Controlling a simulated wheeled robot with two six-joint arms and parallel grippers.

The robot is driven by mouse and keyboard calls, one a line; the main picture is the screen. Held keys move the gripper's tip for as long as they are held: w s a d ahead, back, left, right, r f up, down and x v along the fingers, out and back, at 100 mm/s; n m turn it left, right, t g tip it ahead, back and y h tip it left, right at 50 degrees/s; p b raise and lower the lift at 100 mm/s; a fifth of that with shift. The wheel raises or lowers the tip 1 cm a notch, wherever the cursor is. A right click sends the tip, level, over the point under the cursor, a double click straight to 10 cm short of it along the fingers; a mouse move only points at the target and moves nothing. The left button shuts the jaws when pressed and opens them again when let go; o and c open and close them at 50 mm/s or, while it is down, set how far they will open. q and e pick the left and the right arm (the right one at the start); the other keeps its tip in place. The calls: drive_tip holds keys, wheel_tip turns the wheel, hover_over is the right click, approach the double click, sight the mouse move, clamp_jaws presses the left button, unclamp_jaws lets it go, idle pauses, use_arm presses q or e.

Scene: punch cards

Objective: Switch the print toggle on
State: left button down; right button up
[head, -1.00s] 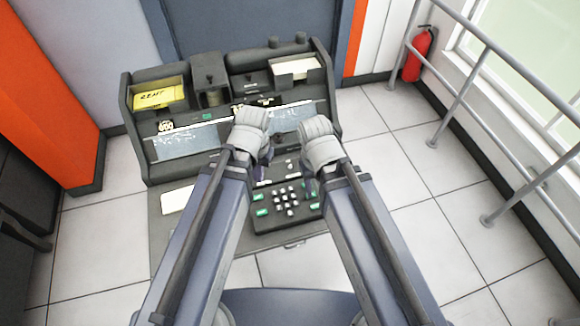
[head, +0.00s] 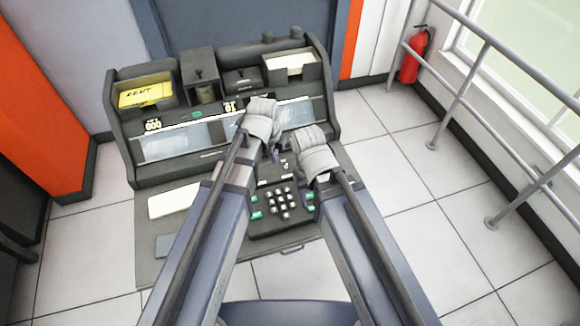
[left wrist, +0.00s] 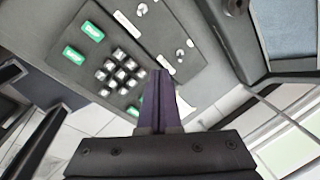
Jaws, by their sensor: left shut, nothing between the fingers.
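The control panel of the punch-card machine shows in the left wrist view, with two small round metal toggles, an upper one (left wrist: 142,9) and a lower one (left wrist: 181,53), each beside a white label. I cannot read which is the print toggle. In the head view a small light toggle (head: 283,163) shows between my arms, its position unclear. My left gripper (head: 273,154) points down over the panel, shut and empty; its purple fingers (left wrist: 160,74) lie beside the keypad in the left wrist view. My right wrist (head: 312,158) is beside it and hides its own fingers.
A keypad (head: 281,204) with green keys sits on the desk, just in front of the grippers. A white card stack (head: 174,200) lies to its left. The raised console holds a yellow card tray (head: 146,93) and a white card tray (head: 290,62). A railing stands at right.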

sight(290, 173)
use_arm(q)
drive_tip(key=d+m, duration=0.1)
drive_tip(key=m, duration=0.1)
drive_tip(key=w+d+m, duration=0.1)
drive_tip(key=m, duration=0.1)
drive_tip(key=d+m, duration=0.1)
drive_tip(key=shift+w+d+m, duration=0.25)
drive_tip(key=shift+d+m, duration=0.15)
use_arm(e)
drive_tip(key=shift+f, duration=0.1)
use_arm(q)
drive_tip(key=f+b, duration=0.3)
drive_tip(key=w+f+b, duration=0.1)
drive_tip(key=f+b, duration=0.2)
drive_tip(key=w+d+f+b, duration=0.1)
drive_tip(key=f+b, duration=0.2)
drive_tip(key=b, duration=0.1)
drive_tip(key=shift+f, duration=0.35)
use_arm(e)
wheel_tip(290, 173, down, 10)
drive_tip(key=shift+r, duration=0.2)
use_arm(q)
drive_tip(key=shift+w+a+r+g+h+p, duration=0.15)
drive_tip(key=shift+w+r+g+h+p, duration=0.05)
drive_tip(key=shift+w+g+h+p, duration=0.25)
use_arm(e)
drive_tip(key=shift+r, duration=0.35)
